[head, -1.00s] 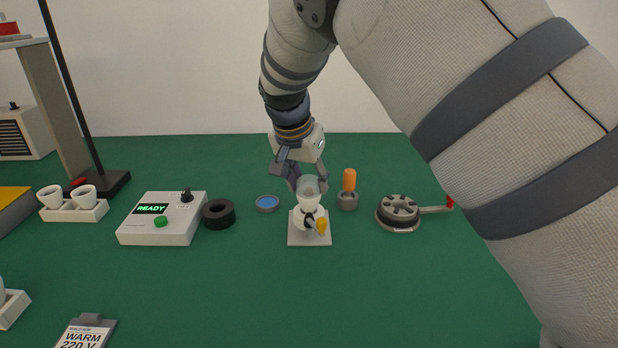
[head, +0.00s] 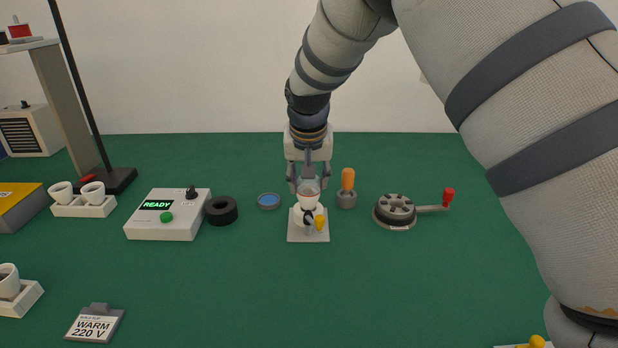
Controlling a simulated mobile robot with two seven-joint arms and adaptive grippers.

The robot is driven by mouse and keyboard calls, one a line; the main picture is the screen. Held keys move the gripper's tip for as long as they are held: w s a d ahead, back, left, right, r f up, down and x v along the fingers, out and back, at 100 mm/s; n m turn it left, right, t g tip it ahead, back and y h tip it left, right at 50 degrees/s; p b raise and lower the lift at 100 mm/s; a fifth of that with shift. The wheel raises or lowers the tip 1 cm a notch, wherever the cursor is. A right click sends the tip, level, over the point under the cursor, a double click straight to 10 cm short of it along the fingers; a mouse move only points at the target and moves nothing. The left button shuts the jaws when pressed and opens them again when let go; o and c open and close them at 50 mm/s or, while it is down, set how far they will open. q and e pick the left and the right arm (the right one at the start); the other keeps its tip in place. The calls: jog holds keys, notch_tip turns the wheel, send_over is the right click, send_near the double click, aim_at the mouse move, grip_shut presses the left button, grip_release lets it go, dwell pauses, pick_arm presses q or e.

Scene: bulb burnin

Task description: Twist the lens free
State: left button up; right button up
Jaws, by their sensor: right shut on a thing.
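The lens (head: 308,187) is a translucent, greyish cup-like piece on top of a white lamp body (head: 307,201). The lamp body stands upright on a pale square base (head: 308,236), with a dark part and a yellow knob (head: 319,222) at its front. My right gripper (head: 308,184) comes down from above and is shut on the lens, one finger at each side. The lens still sits on the lamp body, and I cannot tell whether there is a gap. My left gripper is not in view.
A white box reading READY (head: 168,214), a black ring (head: 221,210) and a blue-topped dish (head: 268,201) stand left. An orange-handled tool in a grey cup (head: 347,190) and a round device with a red-knobbed crank (head: 398,211) stand right. The front middle is clear.

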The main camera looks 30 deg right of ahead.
jog(key=n+y, duration=0.1)
jog(key=n, duration=0.2)
jog(key=o, duration=1.2)
jog(key=v, duration=1.2)
jog(key=shift+s, duration=0.2)
jog(key=shift+f, duration=0.1)
